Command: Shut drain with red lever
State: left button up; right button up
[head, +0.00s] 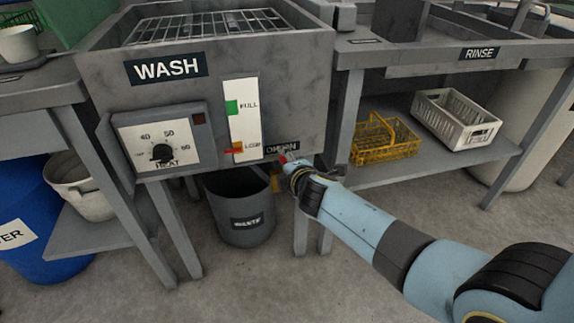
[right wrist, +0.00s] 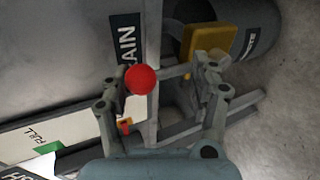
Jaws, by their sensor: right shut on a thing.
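The grey wash tank (head: 230,50) has a DRAIN label (head: 282,148) low on its front right. The red lever knob (head: 283,160) shows just below that label, at the tip of my right gripper (head: 290,165). In the right wrist view the round red knob (right wrist: 140,79) lies between the two fingers of my right gripper (right wrist: 160,78), closer to the left finger. The gripper is shut on the red lever. A yellow block (right wrist: 205,38) shows beyond the fingers. The lever's shaft is mostly hidden. My left gripper is out of view.
A grey waste bucket (head: 240,215) stands on the floor below the tank. The heat dial (head: 163,152) and level gauge (head: 243,120) are left of the lever. A yellow basket (head: 385,140) and white crate (head: 455,120) sit on the shelf at right.

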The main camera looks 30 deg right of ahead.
jog(key=shift+d+r, duration=0.1)
jog(key=shift+d, duration=0.1)
jog(key=o, duration=1.7)
jog(key=shift+s+a, duration=0.15)
jog(key=shift+s, duration=0.15)
jog(key=v, duration=1.1)
jog(key=shift+s+r, duration=0.15)
